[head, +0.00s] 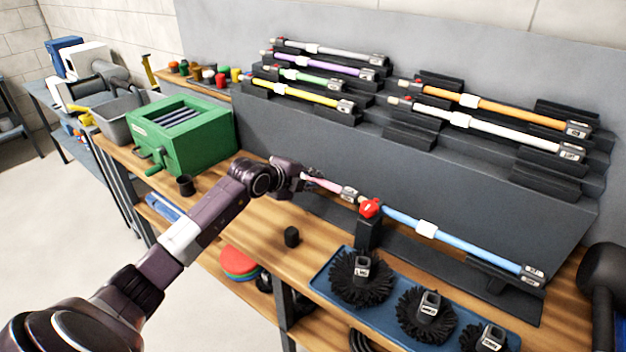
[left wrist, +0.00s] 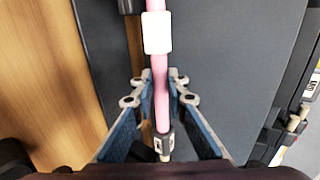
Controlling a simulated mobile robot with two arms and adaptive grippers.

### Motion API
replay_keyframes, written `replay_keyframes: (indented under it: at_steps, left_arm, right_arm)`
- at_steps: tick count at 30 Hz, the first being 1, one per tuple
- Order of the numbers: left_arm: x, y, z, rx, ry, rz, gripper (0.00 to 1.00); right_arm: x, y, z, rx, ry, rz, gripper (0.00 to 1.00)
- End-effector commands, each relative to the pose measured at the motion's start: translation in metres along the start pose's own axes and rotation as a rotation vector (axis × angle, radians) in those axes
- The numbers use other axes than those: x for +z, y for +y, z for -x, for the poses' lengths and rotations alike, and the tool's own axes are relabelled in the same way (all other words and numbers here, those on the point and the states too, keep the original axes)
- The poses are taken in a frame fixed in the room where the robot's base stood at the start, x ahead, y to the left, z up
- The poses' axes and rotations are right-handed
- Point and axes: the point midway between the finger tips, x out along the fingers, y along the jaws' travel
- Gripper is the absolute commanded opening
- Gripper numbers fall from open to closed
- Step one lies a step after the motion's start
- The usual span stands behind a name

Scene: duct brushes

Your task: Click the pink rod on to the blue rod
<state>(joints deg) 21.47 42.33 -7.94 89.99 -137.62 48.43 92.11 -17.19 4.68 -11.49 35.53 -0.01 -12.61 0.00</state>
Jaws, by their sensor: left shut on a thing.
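My left gripper (head: 303,181) is shut on the pink rod (head: 322,185), with a finger on each side of it in the left wrist view (left wrist: 160,98). The rod has a white sleeve (left wrist: 157,33) and a grey labelled end socket (head: 349,194). The blue rod (head: 458,238) lies along a dark rack at the right, with a white sleeve (head: 427,229) and a labelled far end. A red piece (head: 370,208) is at its near end, above a black block. My right gripper is out of view.
A blue tray (head: 330,290) with several black brushes lies in front of the blue rod. Racks behind hold several coloured rods. A green box (head: 188,135) stands at the left. A small black cylinder (head: 292,237) stands on the wooden bench near my left arm.

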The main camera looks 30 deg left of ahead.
Motion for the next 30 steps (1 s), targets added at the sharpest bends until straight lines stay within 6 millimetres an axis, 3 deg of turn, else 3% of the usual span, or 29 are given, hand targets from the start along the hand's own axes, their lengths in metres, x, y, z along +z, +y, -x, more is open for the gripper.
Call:
replay_keyframes:
  at_steps: [30]
  left_arm:
    - [-0.022, -0.002, 0.001, -0.002, 0.0, -0.001, 0.0]
  right_arm:
    - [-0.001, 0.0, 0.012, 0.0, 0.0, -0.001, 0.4]
